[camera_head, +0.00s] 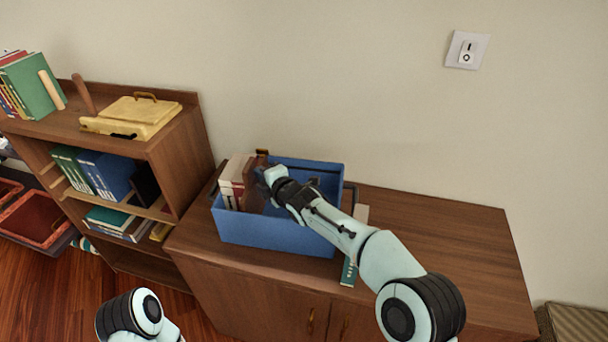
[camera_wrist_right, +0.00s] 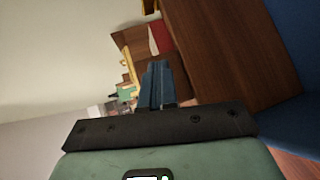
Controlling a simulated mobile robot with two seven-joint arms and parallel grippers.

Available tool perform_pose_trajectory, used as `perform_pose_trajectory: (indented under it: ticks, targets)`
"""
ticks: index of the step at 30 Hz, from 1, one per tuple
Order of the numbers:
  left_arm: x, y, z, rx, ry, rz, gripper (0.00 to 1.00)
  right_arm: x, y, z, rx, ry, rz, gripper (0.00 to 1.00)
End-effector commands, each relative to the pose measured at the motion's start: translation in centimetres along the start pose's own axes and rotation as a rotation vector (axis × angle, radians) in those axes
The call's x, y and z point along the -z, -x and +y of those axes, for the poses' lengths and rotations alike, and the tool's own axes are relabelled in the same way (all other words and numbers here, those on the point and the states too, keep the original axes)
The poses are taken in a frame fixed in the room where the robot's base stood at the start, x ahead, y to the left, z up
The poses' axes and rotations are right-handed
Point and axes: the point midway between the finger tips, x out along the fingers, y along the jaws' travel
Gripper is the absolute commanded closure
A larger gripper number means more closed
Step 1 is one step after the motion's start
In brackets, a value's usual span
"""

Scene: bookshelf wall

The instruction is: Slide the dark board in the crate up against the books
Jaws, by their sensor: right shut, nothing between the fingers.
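The blue crate (camera_head: 275,236) stands on the wooden cabinet. White and red books (camera_head: 233,182) stand at its left end. The dark brown board (camera_head: 253,190) stands upright just right of the books; I cannot tell whether it touches them. My right gripper (camera_head: 268,176) reaches into the crate at the board's right side, shut and empty, and hides part of the board. In the right wrist view the shut fingers (camera_wrist_right: 157,85) point past a large brown wooden surface, likely the board (camera_wrist_right: 225,60). Contact is unclear. My left gripper is out of view.
A shelf unit (camera_head: 150,165) with books and a yellow box (camera_head: 140,115) stands at left. The cabinet top (camera_head: 450,240) is clear at right. A wall switch (camera_head: 466,50) is above.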

Motion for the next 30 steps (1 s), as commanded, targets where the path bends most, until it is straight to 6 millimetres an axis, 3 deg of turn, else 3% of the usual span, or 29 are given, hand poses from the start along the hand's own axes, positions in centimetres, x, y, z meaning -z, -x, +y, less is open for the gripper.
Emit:
perform_pose_trajectory:
  ticks: [5,21,30]
  targets:
    - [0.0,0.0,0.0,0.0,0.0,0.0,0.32,0.0,0.1,0.0,-0.001,-0.001,0.002,1.0]
    - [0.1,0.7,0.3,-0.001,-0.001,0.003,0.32,-3.2,2.9,-0.8,0.0,-0.001,-0.001,1.0]
    - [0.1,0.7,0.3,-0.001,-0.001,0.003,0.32,-3.5,3.3,-0.9,-0.001,0.0,0.0,1.0]
